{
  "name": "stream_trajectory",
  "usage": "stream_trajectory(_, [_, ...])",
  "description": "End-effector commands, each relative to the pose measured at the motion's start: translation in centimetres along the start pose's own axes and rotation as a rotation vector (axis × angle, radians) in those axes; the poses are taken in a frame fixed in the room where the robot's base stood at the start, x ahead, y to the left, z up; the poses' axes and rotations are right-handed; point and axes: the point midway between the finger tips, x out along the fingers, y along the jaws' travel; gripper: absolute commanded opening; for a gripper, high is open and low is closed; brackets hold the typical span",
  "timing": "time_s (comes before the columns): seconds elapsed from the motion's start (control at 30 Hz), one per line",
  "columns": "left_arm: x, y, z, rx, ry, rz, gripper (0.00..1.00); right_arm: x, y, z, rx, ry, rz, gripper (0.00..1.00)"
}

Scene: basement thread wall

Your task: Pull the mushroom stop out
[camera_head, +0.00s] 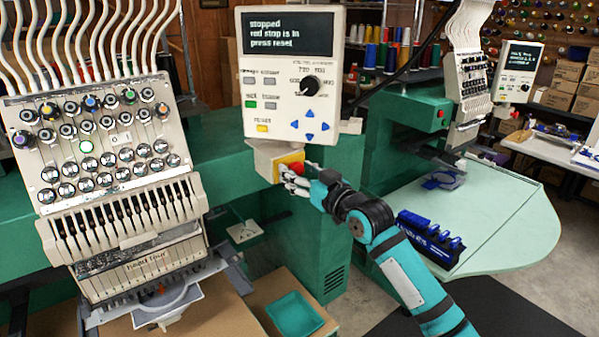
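The red mushroom stop (297,167) shows on a cream and yellow box (264,160) under the control panel (292,75). The panel's screen reads "stopped", "red stop is in", "press reset". My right gripper (292,180) is at the stop, with its pale fingers just below and in front of it, partly covering it. I cannot tell whether the fingers touch or grip the stop. My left gripper is not in view.
The embroidery head (112,190) with its knobs and threads stands at the left. A green tray (294,316) lies below the stop. A pale green table (500,225) at the right holds a dark blue rack (428,238). A second machine head (468,85) stands behind it.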

Motion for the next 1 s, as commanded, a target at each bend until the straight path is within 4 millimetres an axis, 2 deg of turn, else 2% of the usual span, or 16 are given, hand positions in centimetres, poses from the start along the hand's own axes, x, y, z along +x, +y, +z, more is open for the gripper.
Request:
stream_trajectory(0.03, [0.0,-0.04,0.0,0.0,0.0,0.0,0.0,-0.01,0.01,0.01,0.0,0.0,0.0,0.45])
stream_trajectory(0.3, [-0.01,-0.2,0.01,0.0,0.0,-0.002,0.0,-0.03,0.01,0.02,0.001,0.0,0.0,0.09])
stream_trajectory(0.4, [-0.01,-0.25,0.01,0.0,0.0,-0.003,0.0,-0.03,0.01,0.02,0.001,0.0,0.0,0.0])
stream_trajectory(0.97, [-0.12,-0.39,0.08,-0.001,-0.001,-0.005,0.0,-0.58,-0.02,0.16,0.002,-0.003,-0.001,0.0])
stream_trajectory(1.0, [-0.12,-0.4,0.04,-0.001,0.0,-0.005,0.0,-0.58,-0.02,0.17,0.002,-0.003,-0.001,0.41])
